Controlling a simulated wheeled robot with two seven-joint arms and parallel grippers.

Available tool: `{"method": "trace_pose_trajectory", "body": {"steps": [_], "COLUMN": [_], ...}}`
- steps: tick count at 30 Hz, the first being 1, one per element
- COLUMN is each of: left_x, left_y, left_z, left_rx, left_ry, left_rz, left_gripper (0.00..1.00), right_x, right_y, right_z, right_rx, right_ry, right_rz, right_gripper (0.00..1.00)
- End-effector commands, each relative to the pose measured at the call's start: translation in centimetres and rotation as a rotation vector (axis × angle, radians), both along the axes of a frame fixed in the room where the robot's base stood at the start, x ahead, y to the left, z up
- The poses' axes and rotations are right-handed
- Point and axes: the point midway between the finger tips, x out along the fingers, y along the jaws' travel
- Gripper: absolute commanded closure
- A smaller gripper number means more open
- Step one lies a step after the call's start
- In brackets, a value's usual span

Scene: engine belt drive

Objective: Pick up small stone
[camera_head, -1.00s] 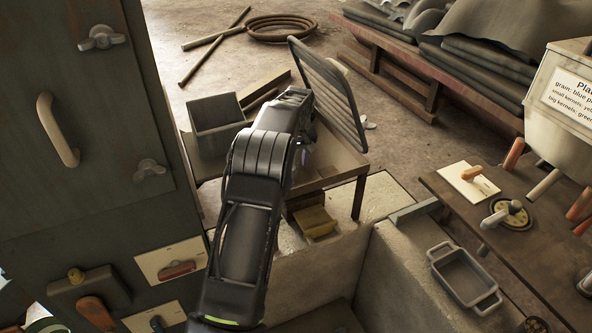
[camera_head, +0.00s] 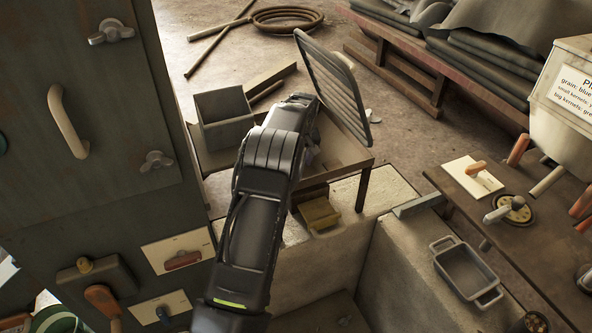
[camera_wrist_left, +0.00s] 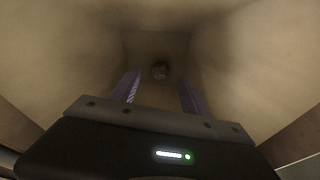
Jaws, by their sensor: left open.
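A small dark round stone (camera_wrist_left: 160,70) lies at the bottom of a pale, walled container (camera_wrist_left: 240,60) in the left wrist view. My left gripper (camera_wrist_left: 160,84) has its two purple fingers spread on either side of the view, with the stone between and beyond them. The fingers do not appear to touch the stone. My arm hides the stone there. My right gripper is not in view.
A grey open bin (camera_head: 225,118) stands left of my arm. A yellow block (camera_head: 320,213) sits below the box. A grey cabinet (camera_head: 90,110) is close on the left. A metal tray (camera_head: 468,270) and a bench (camera_head: 455,185) with handles are on the right.

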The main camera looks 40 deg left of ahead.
Motion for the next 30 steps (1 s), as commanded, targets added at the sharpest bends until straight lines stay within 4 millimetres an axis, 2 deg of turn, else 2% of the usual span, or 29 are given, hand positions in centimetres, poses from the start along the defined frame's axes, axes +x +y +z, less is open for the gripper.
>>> {"method": "trace_pose_trajectory", "body": {"steps": [3, 9, 27, 30], "left_x": [0.1, 0.6, 0.6, 0.6], "left_y": [0.3, 0.8, 0.8, 0.8], "left_z": [-1.5, -3.8, -3.9, -3.9], "left_rx": [0.0, 0.0, 0.0, 0.0], "left_ry": [0.004, 0.002, 0.0, 0.0], "left_rz": [0.0, -0.001, 0.0, 0.0], "left_gripper": [0.46, 0.46, 0.46, 0.53], "right_x": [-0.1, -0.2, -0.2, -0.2], "right_y": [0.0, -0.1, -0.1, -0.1], "right_z": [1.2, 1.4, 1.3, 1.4], "right_rx": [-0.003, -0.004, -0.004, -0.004], "right_ry": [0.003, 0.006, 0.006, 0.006], "right_rz": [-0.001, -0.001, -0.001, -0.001], "right_gripper": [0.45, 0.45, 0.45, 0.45]}}
